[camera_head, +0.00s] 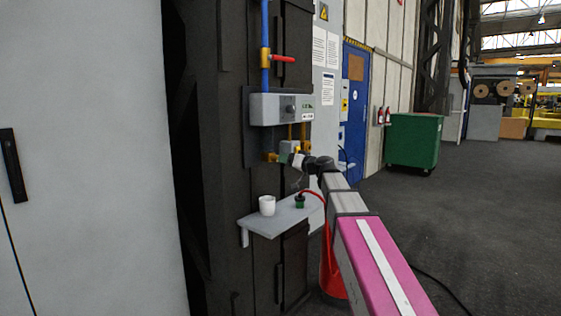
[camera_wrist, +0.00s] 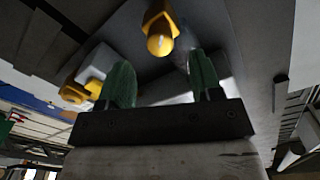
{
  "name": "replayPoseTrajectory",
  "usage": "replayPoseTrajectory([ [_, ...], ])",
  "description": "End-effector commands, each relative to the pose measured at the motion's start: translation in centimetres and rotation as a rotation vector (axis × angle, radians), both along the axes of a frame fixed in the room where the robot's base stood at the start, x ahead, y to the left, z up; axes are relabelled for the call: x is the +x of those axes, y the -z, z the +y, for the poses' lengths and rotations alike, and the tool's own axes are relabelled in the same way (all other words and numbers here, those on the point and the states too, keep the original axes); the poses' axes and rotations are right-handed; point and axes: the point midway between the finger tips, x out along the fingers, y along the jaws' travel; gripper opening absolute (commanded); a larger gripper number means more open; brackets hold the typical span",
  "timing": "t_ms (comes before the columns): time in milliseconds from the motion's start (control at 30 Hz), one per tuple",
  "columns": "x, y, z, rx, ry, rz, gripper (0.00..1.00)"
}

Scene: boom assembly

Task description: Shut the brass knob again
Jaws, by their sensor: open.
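In the wrist view a yellow brass piece (camera_wrist: 160,38) with a rounded end is beyond and between the tips of my gripper (camera_wrist: 166,72). I take it for the brass knob, but cannot be sure. The two green fingers are apart, with nothing visibly held between them. In the head view my gripper (camera_head: 290,150) is at the brass fittings (camera_head: 270,157) below the grey control box (camera_head: 282,107). It hides part of them, so the knob's position cannot be read there. Another brass piece (camera_wrist: 72,92) shows left of the fingers in the wrist view.
A small shelf (camera_head: 262,225) below carries a white cup (camera_head: 267,205) and a green item (camera_head: 300,202) with a red hose. Above the box, a red lever (camera_head: 283,58) sits on a blue pipe (camera_head: 265,20). A green bin (camera_head: 414,140) stands right; open floor lies there.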

Motion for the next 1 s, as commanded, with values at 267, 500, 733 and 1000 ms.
replayPoseTrajectory([
  [267,-3.0,0.0,-3.5,-0.001,0.002,-0.001,0.59],
  [500,-3.6,0.0,-4.3,-0.001,0.0,-0.001,0.59],
  [733,-3.5,0.0,-4.3,-0.001,0.0,-0.001,0.59],
  [1000,-4.7,6.4,-4.5,-0.087,-0.002,0.121,0.59],
])
